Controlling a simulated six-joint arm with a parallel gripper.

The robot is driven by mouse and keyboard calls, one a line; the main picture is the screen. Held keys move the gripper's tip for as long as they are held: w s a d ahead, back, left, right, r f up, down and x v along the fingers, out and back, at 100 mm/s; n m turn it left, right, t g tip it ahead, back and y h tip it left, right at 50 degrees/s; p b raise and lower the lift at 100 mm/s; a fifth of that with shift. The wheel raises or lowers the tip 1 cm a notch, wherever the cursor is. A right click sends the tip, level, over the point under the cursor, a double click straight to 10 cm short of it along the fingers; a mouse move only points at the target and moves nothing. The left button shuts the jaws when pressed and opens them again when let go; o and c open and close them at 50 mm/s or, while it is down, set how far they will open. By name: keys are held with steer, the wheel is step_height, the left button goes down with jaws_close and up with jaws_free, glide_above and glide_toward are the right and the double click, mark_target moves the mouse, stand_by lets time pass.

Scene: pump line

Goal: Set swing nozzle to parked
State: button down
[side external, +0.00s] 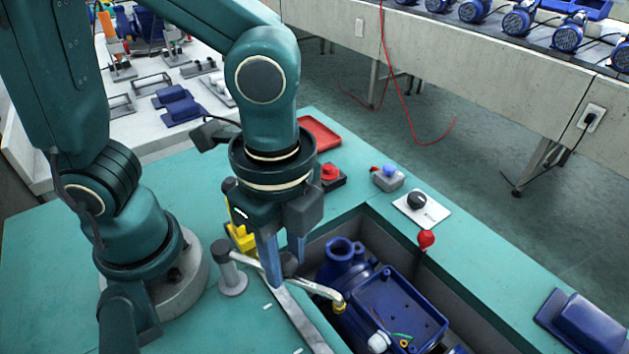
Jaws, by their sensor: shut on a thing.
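The swing nozzle (318,287) is a pale metal tube. It runs from a grey post (231,272) on the bench edge toward a brass tip, which in this view overlaps the blue pump housing (380,300) in the pit. My gripper (283,268) points down with its blue fingers shut on the nozzle, at a dark part along its tube between post and tip. The exact contact is partly hidden by the fingers. Small white marks (267,307) lie on the bench in front of the post.
A yellow block (242,238) stands just behind the post. Along the pit's far side are a red button (330,173), a grey box with a blue button (387,178), a dial plate (421,208) and a red knob (426,240). A blue part (583,325) lies at the right. The front-left bench is clear.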

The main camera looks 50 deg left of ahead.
steer(key=shift+s+d+m, duration=0.25)
steer(key=shift+s+m, duration=0.55)
steer(key=shift+m, duration=0.25)
steer(key=shift+s+d+m, duration=0.25)
steer(key=shift+s+m, duration=0.6)
steer(key=shift+m, duration=0.15)
steer(key=shift+s+d+m, duration=0.25)
steer(key=shift+s+m, duration=0.55)
steer(key=shift+m, duration=0.25)
steer(key=shift+s, duration=0.1)
steer(key=c, duration=0.6)
jaws_free()
step_height(320, 180, up, 5)
steer(key=shift+r, duration=0.1)
